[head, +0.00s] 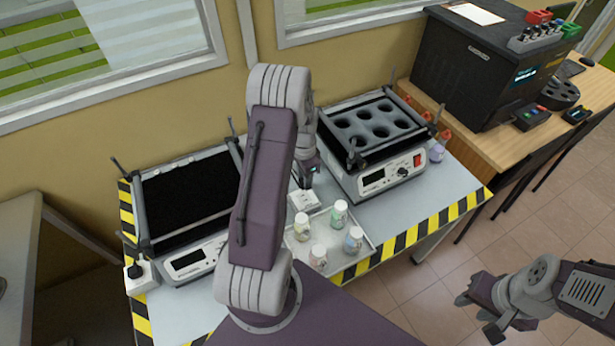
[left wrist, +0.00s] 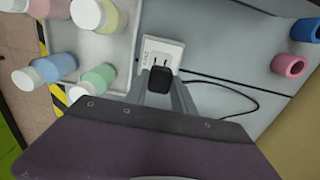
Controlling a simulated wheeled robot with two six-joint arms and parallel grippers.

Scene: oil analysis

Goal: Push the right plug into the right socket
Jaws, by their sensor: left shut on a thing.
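The right socket (head: 303,200) is a white block on the table between the two machines. It also shows in the left wrist view (left wrist: 161,50), with some of its holes in sight. My left gripper (head: 306,172) is above and behind it, mostly hidden by my arm in the head view. In the left wrist view, its fingers are shut on the black right plug (left wrist: 160,83). The plug is close to the near side of the socket; I cannot tell whether they touch. My right gripper (head: 478,315) is open and empty, off the table at lower right.
A tray (head: 368,247) with several capped bottles stands just in front of the socket. The right machine (head: 385,180) has round wells, and the left machine (head: 185,260) has a black top. A white left socket (head: 143,284) with a black plug is at far left.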

